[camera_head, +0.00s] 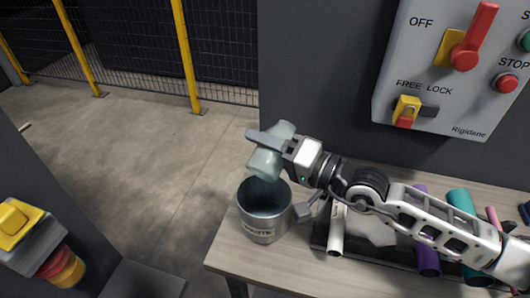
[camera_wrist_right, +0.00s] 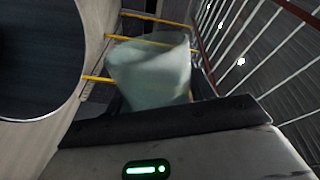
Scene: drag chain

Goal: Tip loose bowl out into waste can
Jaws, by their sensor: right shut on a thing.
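My right gripper (camera_head: 272,142) is shut on a pale green translucent bowl (camera_head: 265,163). It holds the bowl strongly tilted in the air, with its lower end just above the mouth of a grey metal waste can (camera_head: 262,229). The can stands upright near the left end of the table, with dark lettering on its front. In the right wrist view the bowl (camera_wrist_right: 152,72) sits beyond the dark finger, and the can's round dark mouth (camera_wrist_right: 40,55) is at the left. No contents can be made out in the bowl or can. My left gripper is out of view.
The wooden table (camera_head: 232,250) carries a white tube (camera_head: 336,232), a purple tube (camera_head: 426,262) and a teal tube (camera_head: 462,208) under or beside my right arm. A grey switch panel (camera_head: 400,75) is behind. A yellow-topped button post (camera_head: 30,235) stands at left. Open floor lies between.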

